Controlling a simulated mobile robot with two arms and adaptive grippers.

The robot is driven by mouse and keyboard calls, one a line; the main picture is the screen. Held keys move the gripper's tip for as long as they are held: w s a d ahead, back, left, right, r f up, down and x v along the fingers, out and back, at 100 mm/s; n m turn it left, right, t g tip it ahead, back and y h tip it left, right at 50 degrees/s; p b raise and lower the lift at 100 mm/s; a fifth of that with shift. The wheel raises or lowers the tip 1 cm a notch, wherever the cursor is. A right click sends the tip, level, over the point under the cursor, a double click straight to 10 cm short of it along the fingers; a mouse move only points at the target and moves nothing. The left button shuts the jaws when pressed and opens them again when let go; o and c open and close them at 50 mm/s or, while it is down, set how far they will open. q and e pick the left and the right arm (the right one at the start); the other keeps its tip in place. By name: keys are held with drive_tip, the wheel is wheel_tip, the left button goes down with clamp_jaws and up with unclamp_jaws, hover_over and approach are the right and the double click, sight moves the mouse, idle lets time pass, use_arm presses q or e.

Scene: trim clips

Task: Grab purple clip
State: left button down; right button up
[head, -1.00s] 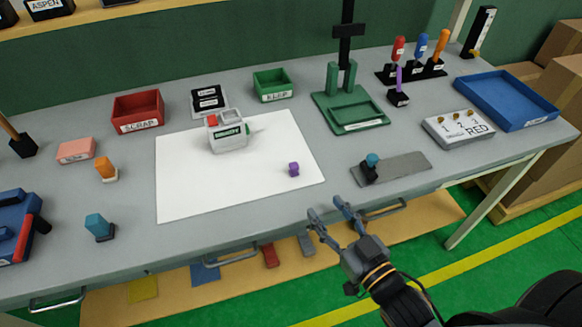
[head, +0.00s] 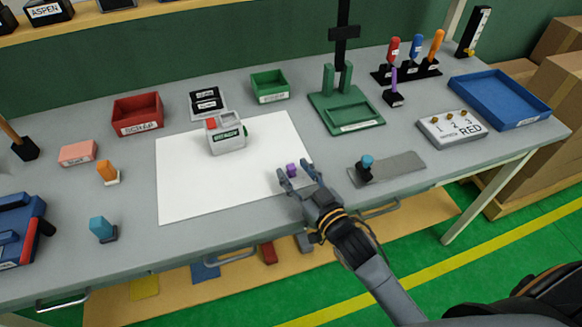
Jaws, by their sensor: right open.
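The purple clip (head: 292,171) is a small block on the right part of the white mat (head: 200,192). My right gripper (head: 295,174) is open, with its fingers on either side of the clip or just above it. I cannot tell whether the fingers touch it. My left gripper is not in view.
A grey and white labelled box (head: 226,135) stands at the back of the mat. A grey plate (head: 398,166) with a blue-knobbed tool (head: 364,166) lies to the right. A green fixture (head: 345,110), red bin (head: 138,114) and green bin (head: 270,88) stand behind. The mat's front left is clear.

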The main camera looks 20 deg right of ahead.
drive_tip(key=c, duration=0.9)
drive_tip(key=shift+r, duration=0.15)
